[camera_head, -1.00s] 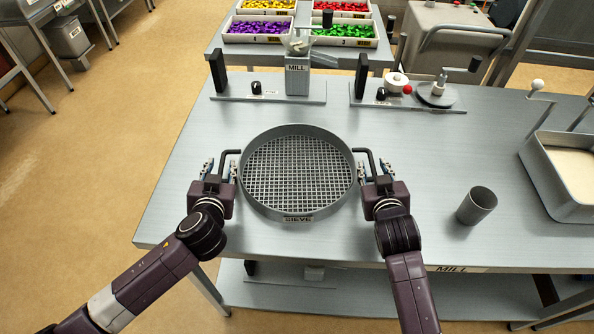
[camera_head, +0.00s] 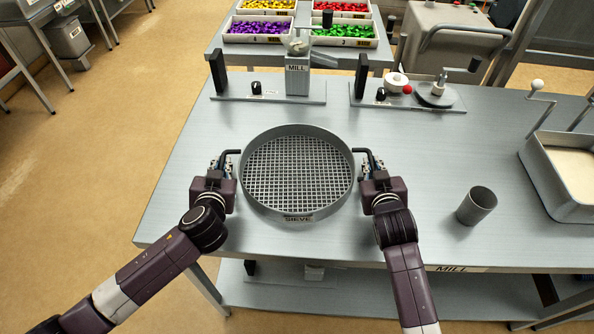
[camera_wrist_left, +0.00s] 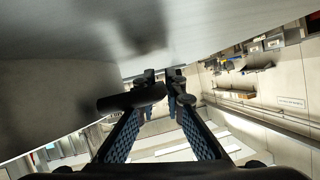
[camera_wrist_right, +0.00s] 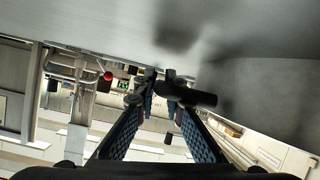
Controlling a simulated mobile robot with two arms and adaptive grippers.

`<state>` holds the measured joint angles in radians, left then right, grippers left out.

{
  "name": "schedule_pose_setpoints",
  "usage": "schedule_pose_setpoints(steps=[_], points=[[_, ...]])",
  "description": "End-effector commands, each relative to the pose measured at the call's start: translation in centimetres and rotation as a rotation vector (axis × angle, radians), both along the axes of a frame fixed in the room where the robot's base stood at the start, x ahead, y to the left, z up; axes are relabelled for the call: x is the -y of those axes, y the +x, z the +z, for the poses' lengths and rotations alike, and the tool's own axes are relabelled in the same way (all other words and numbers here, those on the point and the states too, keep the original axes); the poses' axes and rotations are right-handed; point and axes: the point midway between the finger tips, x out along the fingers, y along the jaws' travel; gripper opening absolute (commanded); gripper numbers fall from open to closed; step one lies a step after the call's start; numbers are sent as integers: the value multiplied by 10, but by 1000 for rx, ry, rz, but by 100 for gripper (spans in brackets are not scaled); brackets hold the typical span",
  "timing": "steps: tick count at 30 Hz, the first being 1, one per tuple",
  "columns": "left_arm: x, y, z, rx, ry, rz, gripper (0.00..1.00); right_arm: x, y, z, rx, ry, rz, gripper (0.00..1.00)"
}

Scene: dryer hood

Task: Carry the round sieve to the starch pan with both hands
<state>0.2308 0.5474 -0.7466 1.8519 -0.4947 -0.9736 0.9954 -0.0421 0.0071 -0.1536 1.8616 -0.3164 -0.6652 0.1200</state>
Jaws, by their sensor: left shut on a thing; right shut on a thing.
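The round grey sieve (camera_head: 298,172), with a mesh floor and a SIEVE label, sits flat on the steel table in the head view. My left gripper (camera_head: 222,165) is shut on its left handle, a dark bar that crosses the fingers in the left wrist view (camera_wrist_left: 130,98). My right gripper (camera_head: 370,164) is shut on its right handle, which shows in the right wrist view (camera_wrist_right: 192,95). The starch pan (camera_head: 547,180), a grey rectangular pan with a pale fill, stands at the table's right edge. Part of it is cut off.
A grey cup (camera_head: 476,206) stands between the sieve and the pan. The mill (camera_head: 297,78) and a second fixture with a round plate (camera_head: 436,95) line the table's back edge. Bins of coloured pieces (camera_head: 345,32) lie beyond. The table between the sieve and back fixtures is clear.

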Motion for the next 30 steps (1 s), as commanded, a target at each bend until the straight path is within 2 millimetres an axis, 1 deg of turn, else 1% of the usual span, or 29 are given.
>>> schedule_pose_setpoints(steps=[11, 17, 23, 30], points=[[0, 0, 0, 0, 0, 0, 0, 0, 0, 0, 0, 0, 0, 0], [0, 1, 5, 4, 0, -1, 0, 0, 1, 5, 5, 0, 1, 0], [0, 1, 16, 4, 0, -1, 0, 0, 1, 16, 5, 0, 1, 0], [0, 1, 38, 4, 0, -1, 0, 0, 1, 38, 5, 0, 1, 0]])
